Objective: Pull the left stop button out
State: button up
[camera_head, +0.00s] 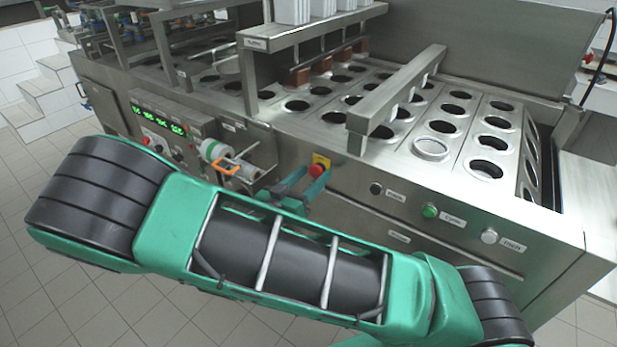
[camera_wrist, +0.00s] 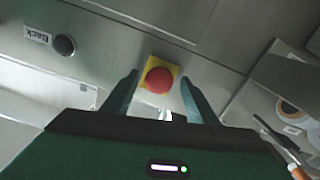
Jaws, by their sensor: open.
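The stop button (camera_head: 317,171) is a red mushroom knob on a yellow plate, on the front panel of the steel machine. In the wrist view the same red stop button (camera_wrist: 158,80) lies just ahead of my gripper, between the lines of its two fingers. My gripper (camera_wrist: 158,80) is open, one finger on each side of the button. In the head view my gripper (camera_head: 306,182) is at the panel, its fingers near the knob. Whether the fingers touch the knob is not clear. Nothing is held.
A black button (camera_head: 376,188), a green button (camera_head: 429,210) and a white button (camera_head: 489,236) sit to the right on the panel. A bracket with a white roll and orange handle (camera_head: 229,166) projects left of my gripper. A green digital display (camera_head: 158,119) is farther left.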

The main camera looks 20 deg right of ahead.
grip_shut()
jog(key=shift+s+a, duration=0.3)
jog(key=shift+a, duration=0.25)
grip_release()
jog(key=v, duration=1)
jog(key=shift+s+a, duration=0.2)
jog(key=shift+a, duration=0.1)
jog(key=shift+s, duration=0.1)
